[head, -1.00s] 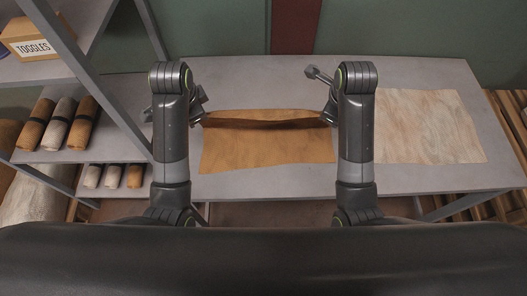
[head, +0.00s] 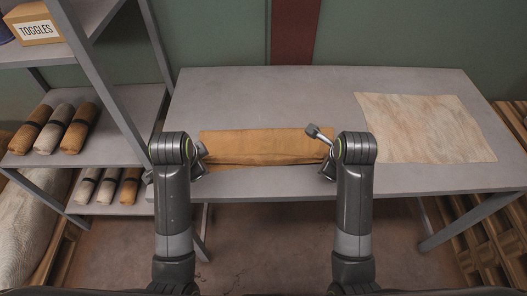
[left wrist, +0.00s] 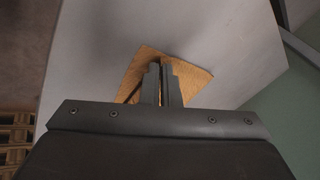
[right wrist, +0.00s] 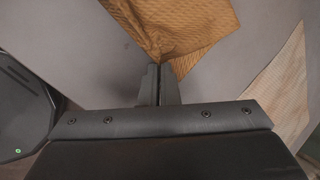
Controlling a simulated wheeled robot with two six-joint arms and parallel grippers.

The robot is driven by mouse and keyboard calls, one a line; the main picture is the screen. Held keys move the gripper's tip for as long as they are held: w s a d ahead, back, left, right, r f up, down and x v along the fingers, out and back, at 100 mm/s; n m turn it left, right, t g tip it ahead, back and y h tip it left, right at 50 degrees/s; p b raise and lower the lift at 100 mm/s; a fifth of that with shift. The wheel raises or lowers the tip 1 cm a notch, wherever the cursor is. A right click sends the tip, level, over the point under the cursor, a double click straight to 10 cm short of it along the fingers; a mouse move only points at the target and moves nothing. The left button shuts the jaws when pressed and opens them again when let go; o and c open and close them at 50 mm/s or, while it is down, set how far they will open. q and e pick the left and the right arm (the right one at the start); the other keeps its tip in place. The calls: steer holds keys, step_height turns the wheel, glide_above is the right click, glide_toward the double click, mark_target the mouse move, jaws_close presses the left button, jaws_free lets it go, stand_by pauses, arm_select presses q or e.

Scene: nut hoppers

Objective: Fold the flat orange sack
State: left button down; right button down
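The orange sack (head: 262,145) lies on the grey table between my arms, doubled over into a wide, short strip. A raised, darker crease or edge runs along its near side. My left gripper (head: 203,166) is at the sack's near left corner; in the left wrist view its fingers (left wrist: 161,70) look shut on the orange cloth (left wrist: 190,70). My right gripper (head: 327,168) is at the near right corner; in the right wrist view its fingers (right wrist: 158,70) are closed on the tip of the cloth (right wrist: 185,30). My forearms hide parts of both corners.
A pale, mottled flat sack (head: 425,128) lies on the table at the right. A shelf unit at the left holds several rolled sacks (head: 62,130) and a TOGGLES box (head: 36,28). The table behind the orange sack (head: 260,95) is clear.

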arm_select(q)
steer(key=shift+f, duration=0.2)
arm_select(e)
steer(key=shift+f, duration=0.2)
arm_select(q)
steer(key=c, duration=1.3)
jaws_free()
steer(key=shift+s, duration=0.15)
arm_select(e)
steer(key=c, duration=1.3)
jaws_free()
steer(key=shift+s+r, duration=0.1)
arm_select(q)
steer(key=r, duration=0.3)
steer(key=s+r, duration=0.1)
steer(key=r, duration=0.5)
steer(key=shift+s, duration=0.4)
arm_select(e)
steer(key=r, duration=0.3)
steer(key=s+r, duration=0.1)
steer(key=r, duration=0.4)
steer(key=shift+s+r, duration=0.4)
arm_select(q)
steer(key=shift+c, duration=0.2)
arm_select(e)
steer(key=shift+c, duration=0.2)
